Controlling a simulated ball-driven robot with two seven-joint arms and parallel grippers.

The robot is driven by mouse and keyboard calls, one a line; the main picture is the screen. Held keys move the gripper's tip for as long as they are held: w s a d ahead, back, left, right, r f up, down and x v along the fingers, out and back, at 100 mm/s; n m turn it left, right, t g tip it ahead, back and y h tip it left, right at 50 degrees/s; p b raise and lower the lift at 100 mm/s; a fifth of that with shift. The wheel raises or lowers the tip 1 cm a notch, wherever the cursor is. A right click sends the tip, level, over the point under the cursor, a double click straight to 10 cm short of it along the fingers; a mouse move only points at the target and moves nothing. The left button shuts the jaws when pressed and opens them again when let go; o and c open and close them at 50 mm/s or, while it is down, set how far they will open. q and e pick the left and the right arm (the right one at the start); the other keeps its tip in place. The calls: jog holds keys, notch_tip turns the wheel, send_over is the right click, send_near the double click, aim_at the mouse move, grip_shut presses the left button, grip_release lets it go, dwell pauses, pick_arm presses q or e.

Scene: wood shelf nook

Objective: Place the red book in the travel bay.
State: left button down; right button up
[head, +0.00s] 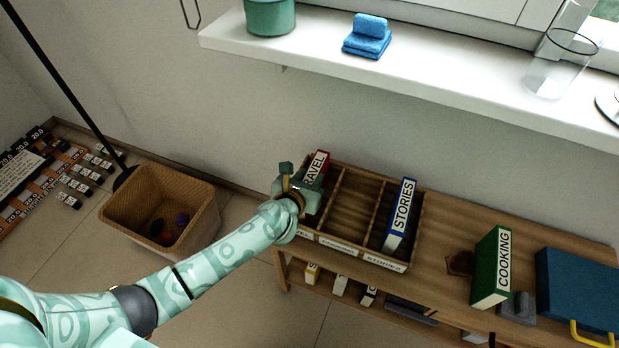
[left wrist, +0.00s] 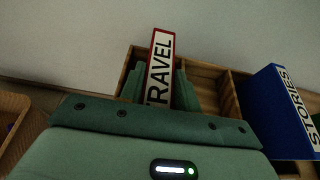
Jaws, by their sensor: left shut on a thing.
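The red book (head: 318,165) with a white TRAVEL spine stands upright in the leftmost bay of the wooden divided rack (head: 341,204). In the left wrist view the red book (left wrist: 161,66) stands between the green fingers of my left gripper (left wrist: 158,92). In the head view my left gripper (head: 301,183) is shut on the book and partly hides it. The blue STORIES book (head: 400,215) stands in the right bay, and the middle bay is empty. My right gripper is not in view.
A green COOKING book (head: 491,267) and a dark blue box (head: 577,290) stand on the bench (head: 440,250) to the right. A wicker basket (head: 160,206) is on the floor at left. A white windowsill (head: 440,85) overhangs behind the rack.

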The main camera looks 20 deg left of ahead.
pick_arm(q)
jog(key=shift+f, duration=0.15)
jog(key=c, duration=1)
grip_release()
jog(key=shift+s+r, duration=0.2)
jog(key=shift+r, duration=0.1)
jog(key=shift+p+v, duration=2.55)
jog(key=shift+v, duration=3.2)
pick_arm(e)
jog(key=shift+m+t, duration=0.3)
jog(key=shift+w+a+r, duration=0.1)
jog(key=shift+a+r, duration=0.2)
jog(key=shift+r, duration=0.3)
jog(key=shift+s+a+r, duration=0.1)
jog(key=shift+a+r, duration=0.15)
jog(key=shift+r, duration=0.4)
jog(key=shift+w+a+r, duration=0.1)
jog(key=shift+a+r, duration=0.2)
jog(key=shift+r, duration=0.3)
